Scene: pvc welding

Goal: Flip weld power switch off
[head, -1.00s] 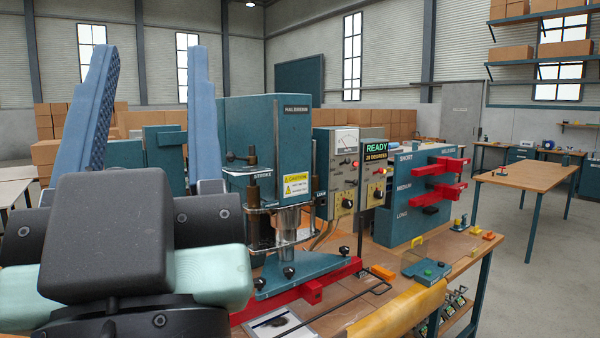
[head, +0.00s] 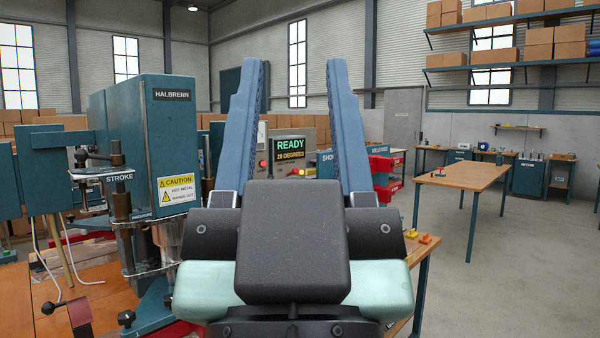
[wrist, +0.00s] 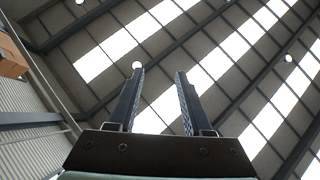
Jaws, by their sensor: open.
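My gripper (head: 297,75) is open and empty, its two blue fingers pointing up in the head view. In the wrist view my gripper (wrist: 155,75) also shows open against the ceiling. Between the fingers, farther back, is the control box with a green READY display (head: 290,149). A red knob or light (head: 310,172) sits below that display. The rest of the control panel is hidden behind my gripper. I cannot make out the weld power switch.
A teal HALBRENN press (head: 172,135) with a yellow caution label stands close on the left. Red brackets (head: 383,165) on the teal rack show right of my fingers. A wooden table (head: 463,177) stands at the right with open floor around it.

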